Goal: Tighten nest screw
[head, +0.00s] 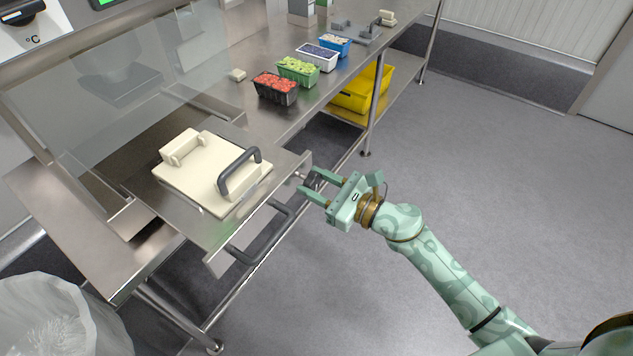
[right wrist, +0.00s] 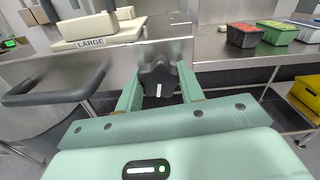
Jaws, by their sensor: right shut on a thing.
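The nest screw is a dark lobed knob (right wrist: 158,80) on the front edge of the steel drawer plate (head: 223,240). It carries a white mark. My right gripper (head: 309,185) has its fingers on both sides of the knob and is shut on it. In the right wrist view the fingers (right wrist: 158,92) flank the knob left and right. On the plate sits a cream block (head: 185,182) with a dark handle; its label reads LARGE in the right wrist view (right wrist: 90,43). My left gripper is out of view.
A dark bar handle (head: 262,236) sticks out from the drawer front, left of the knob. Trays of red (head: 277,95), green and other produce stand along the counter. A yellow bin (head: 360,92) is on the shelf below. The floor at right is clear.

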